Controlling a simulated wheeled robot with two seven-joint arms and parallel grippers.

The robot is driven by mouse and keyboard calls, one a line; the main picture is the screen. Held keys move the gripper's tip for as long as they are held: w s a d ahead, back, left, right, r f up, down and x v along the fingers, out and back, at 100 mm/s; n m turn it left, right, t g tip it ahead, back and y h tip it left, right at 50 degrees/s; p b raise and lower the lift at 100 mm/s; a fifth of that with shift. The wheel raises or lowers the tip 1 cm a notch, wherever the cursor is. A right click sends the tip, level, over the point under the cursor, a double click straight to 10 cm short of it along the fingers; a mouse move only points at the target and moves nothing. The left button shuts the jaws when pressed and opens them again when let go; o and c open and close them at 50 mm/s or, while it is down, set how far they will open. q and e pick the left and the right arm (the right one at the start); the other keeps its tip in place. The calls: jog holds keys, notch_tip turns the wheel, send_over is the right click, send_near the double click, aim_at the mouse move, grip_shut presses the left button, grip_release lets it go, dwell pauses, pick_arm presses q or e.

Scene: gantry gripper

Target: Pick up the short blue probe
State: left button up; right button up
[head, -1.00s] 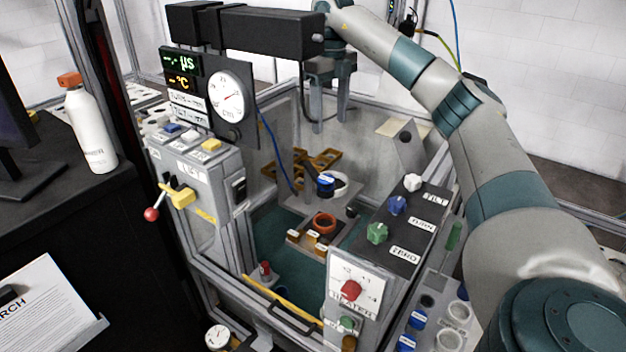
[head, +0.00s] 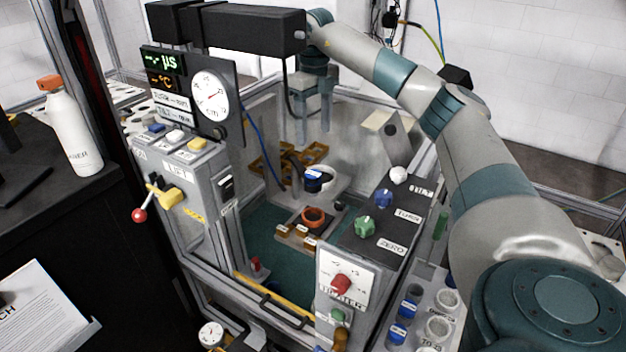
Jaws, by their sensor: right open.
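Several small blue-topped pieces are in view, and I cannot tell for sure which is the short blue probe. One blue-topped piece (head: 318,176) stands inside the glass-walled enclosure, at a pale ring on the far side. Two blue-capped pieces (head: 400,332) sit in the rack at the lower right. My right gripper (head: 313,134) hangs fingers down over the enclosure's back part, open and empty. In the picture it is above the blue-topped piece inside, apart from it. My left gripper is not in view.
An orange-brown ring holder (head: 314,217) stands on the green enclosure floor (head: 270,238). The knob panel (head: 375,225) borders it on the right, the lever box (head: 195,180) on the left. A bottle (head: 72,130) stands far left.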

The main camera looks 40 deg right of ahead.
jog(key=p, duration=0.2)
send_over(313, 173)
notch_tip(313, 173, down, 7)
jog(key=shift+s+d+r, duration=0.1)
jog(key=shift+r, duration=0.1)
jog(key=shift+f, duration=0.35)
jog(key=shift+f+p, duration=0.85)
jog(key=shift+p, duration=0.2)
jog(key=shift+a+f+p, duration=0.2)
jog(key=shift+f+p, duration=0.35)
jog(key=shift+f, duration=1.25)
